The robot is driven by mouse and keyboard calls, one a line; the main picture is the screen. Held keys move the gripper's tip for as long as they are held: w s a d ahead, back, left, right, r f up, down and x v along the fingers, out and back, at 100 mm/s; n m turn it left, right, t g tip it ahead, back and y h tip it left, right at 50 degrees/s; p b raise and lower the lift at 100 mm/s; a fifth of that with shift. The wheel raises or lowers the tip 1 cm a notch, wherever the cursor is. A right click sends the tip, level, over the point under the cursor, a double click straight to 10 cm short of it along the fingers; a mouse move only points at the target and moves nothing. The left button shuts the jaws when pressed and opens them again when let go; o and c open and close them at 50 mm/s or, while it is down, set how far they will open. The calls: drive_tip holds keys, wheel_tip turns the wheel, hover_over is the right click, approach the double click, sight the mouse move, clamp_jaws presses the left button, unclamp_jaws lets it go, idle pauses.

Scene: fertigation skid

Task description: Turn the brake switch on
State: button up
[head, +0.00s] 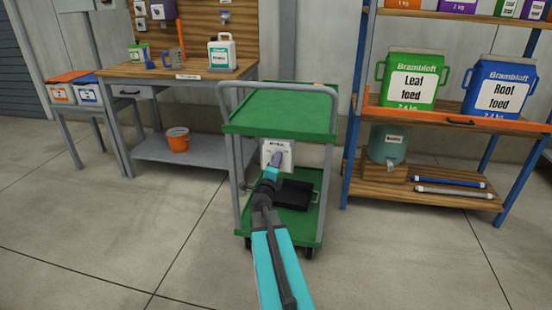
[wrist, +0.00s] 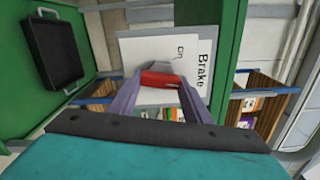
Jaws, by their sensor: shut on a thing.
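The brake switch has a red handle (wrist: 163,79) on a white plate (wrist: 145,50) lettered "Brake" and a smaller word that looks like "on". The wrist view shows the plate turned sideways. In the head view the white plate (head: 287,148) sits on the green cart (head: 280,105), below its top shelf. My gripper (wrist: 160,88) has its two purple-grey fingers shut on the red handle, one on each side. In the head view my gripper (head: 276,158) reaches the plate and hides the handle.
A black tray (head: 298,192) lies on the cart's lower shelf. A workbench (head: 150,70) stands left of the cart, with an orange bucket (head: 178,139) beneath. A blue-framed shelf (head: 430,180) stands right. The floor in front is clear.

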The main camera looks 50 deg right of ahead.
drive_tip(key=n+p, duration=0.4)
drive_tip(key=p, duration=0.1)
drive_tip(key=n+p, duration=0.2)
drive_tip(key=shift+w+r+n, duration=0.2)
drive_tip(key=shift+r+n, duration=0.1)
drive_tip(key=shift+r, duration=0.1)
drive_tip(key=n+p, duration=0.4)
drive_tip(key=p, duration=0.1)
drive_tip(key=shift+a+n, duration=0.1)
drive_tip(key=shift+n, duration=0.3)
drive_tip(key=o, duration=1.1)
drive_tip(key=shift+f, duration=0.1)
drive_tip(key=shift+c, duration=0.2)
drive_tip(key=shift+s, duration=0.1)
